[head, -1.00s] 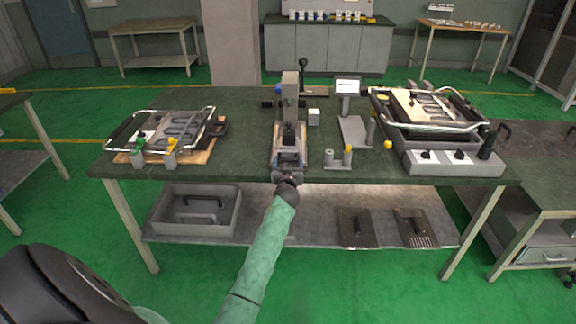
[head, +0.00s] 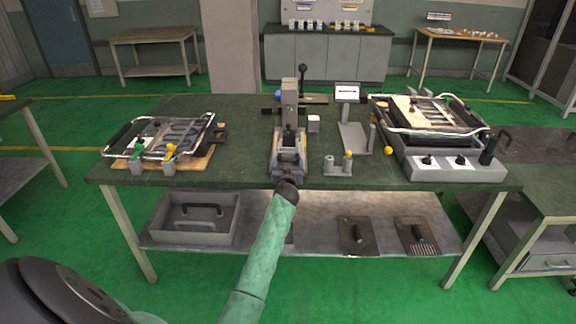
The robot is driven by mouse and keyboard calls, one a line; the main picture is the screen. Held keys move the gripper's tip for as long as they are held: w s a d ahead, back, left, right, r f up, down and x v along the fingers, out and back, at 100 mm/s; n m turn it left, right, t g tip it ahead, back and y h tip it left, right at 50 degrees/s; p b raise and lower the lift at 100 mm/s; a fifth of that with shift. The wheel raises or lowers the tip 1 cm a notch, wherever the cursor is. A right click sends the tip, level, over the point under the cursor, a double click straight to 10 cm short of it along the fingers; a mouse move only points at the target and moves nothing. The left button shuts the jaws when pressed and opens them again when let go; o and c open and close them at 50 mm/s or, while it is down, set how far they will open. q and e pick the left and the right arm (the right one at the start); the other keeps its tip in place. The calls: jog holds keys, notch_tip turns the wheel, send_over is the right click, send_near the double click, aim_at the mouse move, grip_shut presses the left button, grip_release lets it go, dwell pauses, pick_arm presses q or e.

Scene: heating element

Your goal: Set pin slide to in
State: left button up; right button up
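A grey upright press-like fixture (head: 289,98) stands at the middle of the workbench, with a black ball-topped lever (head: 302,75) and a blue part (head: 277,96) near its top. I cannot make out a separate pin slide; it is too small or hidden. My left gripper (head: 289,145) is at the front of the fixture's base, with my green arm reaching up to it from below. Its fingers blend with the fixture, so I cannot tell whether they are open, shut or touching it. My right gripper is not in view.
A wire-handled tray assembly (head: 165,137) lies at the bench's left. A grey bin (head: 195,218) sits on the lower shelf.

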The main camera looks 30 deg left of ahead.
pick_arm(q)
jog(key=o, duration=0.4)
jog(key=shift+c, duration=0.2)
jog(key=shift+s, duration=0.1)
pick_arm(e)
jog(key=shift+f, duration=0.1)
pick_arm(q)
jog(key=shift+s+d+f, duration=0.1)
jog(key=shift+s+d, duration=0.15)
jog(key=shift+s, duration=0.05)
jog(key=b+v, duration=0.1)
jog(key=v, duration=0.5)
jog(key=shift+w+b, duration=0.1)
jog(key=shift+b, duration=0.2)
jog(key=shift+s+d, duration=0.25)
jog(key=shift+s, duration=0.2)
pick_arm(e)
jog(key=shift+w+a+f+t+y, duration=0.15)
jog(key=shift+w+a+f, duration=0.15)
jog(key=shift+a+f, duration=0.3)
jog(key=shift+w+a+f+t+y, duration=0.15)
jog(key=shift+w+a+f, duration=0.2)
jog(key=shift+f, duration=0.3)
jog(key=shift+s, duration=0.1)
